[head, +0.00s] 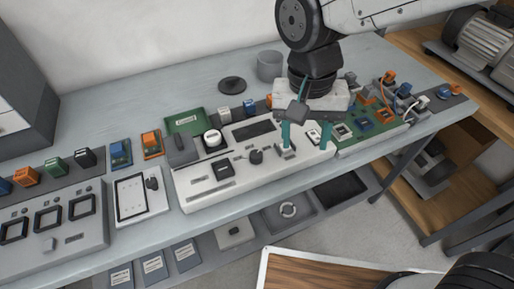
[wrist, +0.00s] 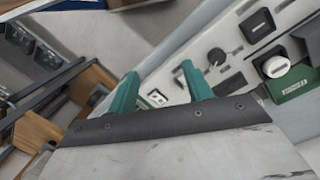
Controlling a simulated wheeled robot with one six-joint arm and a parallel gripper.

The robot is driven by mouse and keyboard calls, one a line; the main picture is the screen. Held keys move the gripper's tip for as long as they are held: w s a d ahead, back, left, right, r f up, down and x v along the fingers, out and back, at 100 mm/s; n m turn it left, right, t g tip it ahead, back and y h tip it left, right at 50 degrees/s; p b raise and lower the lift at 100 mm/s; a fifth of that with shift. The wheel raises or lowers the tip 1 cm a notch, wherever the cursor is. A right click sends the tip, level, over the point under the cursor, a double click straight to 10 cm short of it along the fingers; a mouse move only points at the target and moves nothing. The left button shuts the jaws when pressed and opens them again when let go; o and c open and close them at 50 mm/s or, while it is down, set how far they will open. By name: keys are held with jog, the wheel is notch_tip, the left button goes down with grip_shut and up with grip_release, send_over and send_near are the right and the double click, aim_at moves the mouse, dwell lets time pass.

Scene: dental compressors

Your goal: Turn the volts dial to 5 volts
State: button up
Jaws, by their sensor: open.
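A white control panel (head: 215,187) lies on the grey bench and carries a black round dial (head: 256,157). The same dial shows in the wrist view (wrist: 216,57), just right of my fingers. Its label and pointer setting are too small to read, so I cannot confirm it is the volts dial. My gripper (head: 303,142) is open, with two teal fingers pointing down over the panel's right end, to the right of the dial. In the wrist view my gripper (wrist: 160,72) has nothing between its fingers and is apart from the dial.
A black square switch (head: 222,170) sits left of the dial. A green circuit board (head: 375,124) with connectors adjoins the panel's right end. A grey cup (head: 270,66) stands at the back. The bench behind is mostly clear.

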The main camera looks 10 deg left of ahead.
aim_at(256, 154)
jog(key=a+m, duration=0.2)
jog(key=a, duration=0.1)
jog(key=w+a+f+m, duration=0.1)
jog(key=a+m, duration=0.1)
jog(key=a, duration=0.1)
jog(key=w+a+f+m, duration=0.1)
jog(key=a+m, duration=0.2)
jog(key=shift+w+a+t+y, duration=0.15)
jog(key=shift+w+t+y, duration=0.05)
jog(key=shift+t+y, duration=0.2)
jog(key=shift+w+a+m, duration=0.1)
jog(key=shift+a+m, duration=0.05)
jog(key=shift+m, duration=0.65)
notch_tip(256, 154, down, 8)
jog(key=shift+r, duration=0.1)
jog(key=c, duration=1)
